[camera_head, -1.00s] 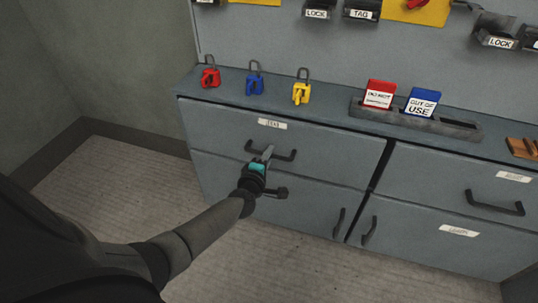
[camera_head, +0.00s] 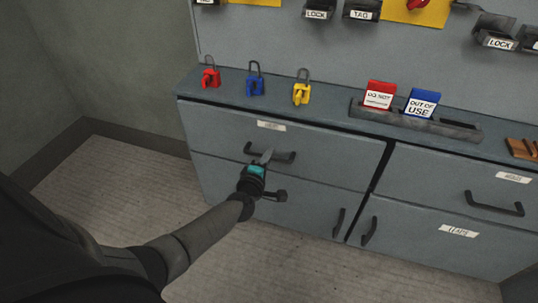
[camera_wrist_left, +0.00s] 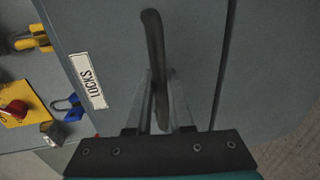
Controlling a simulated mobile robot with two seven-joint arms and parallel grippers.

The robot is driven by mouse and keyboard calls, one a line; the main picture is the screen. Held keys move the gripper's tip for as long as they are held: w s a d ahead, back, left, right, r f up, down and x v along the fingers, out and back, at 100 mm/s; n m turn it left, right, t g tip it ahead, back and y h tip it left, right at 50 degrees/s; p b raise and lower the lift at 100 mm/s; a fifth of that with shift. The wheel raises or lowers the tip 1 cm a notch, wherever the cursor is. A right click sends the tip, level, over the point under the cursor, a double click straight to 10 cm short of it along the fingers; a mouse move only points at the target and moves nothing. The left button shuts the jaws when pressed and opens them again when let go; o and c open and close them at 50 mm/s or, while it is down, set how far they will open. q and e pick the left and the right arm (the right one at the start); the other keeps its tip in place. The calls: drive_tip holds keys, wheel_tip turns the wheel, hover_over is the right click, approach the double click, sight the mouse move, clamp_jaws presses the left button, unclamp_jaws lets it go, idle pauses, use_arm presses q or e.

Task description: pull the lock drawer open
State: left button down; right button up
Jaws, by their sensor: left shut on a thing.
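The lock drawer (camera_head: 220,125) is the upper left grey drawer, with a white label that reads LOCKS in the left wrist view (camera_wrist_left: 88,81). Its front looks flush with the cabinet. Its dark bar handle (camera_head: 285,157) is partly hidden by my left gripper (camera_head: 267,157). In the left wrist view the handle (camera_wrist_left: 153,40) runs between the two fingers (camera_wrist_left: 160,95), which are shut on it. My right gripper is not in view.
Red (camera_head: 210,77), blue (camera_head: 255,83) and yellow (camera_head: 301,91) padlocks stand on the ledge above the drawer. A grey holder (camera_head: 450,128) with red and blue tags is to their right. The floor (camera_head: 110,190) before the cabinet is clear.

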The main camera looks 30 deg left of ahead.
use_arm(q)
drive_tip(key=f+p+v, duration=0.3)
drive_tip(key=v, duration=1.1)
drive_tip(key=shift+s+d+p, duration=0.2)
drive_tip(key=shift+s+p, duration=0.1)
drive_tip(key=shift+s, duration=0.05)
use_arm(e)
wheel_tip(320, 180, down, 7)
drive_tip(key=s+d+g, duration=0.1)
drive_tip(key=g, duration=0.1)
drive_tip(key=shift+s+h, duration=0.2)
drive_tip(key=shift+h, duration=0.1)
use_arm(q)
drive_tip(key=c, duration=0.8)
unclamp_jaws()
drive_tip(key=shift+a, duration=0.1)
drive_tip(key=shift+p+v, duration=2.05)
drive_tip(key=shift+v, duration=5.5)
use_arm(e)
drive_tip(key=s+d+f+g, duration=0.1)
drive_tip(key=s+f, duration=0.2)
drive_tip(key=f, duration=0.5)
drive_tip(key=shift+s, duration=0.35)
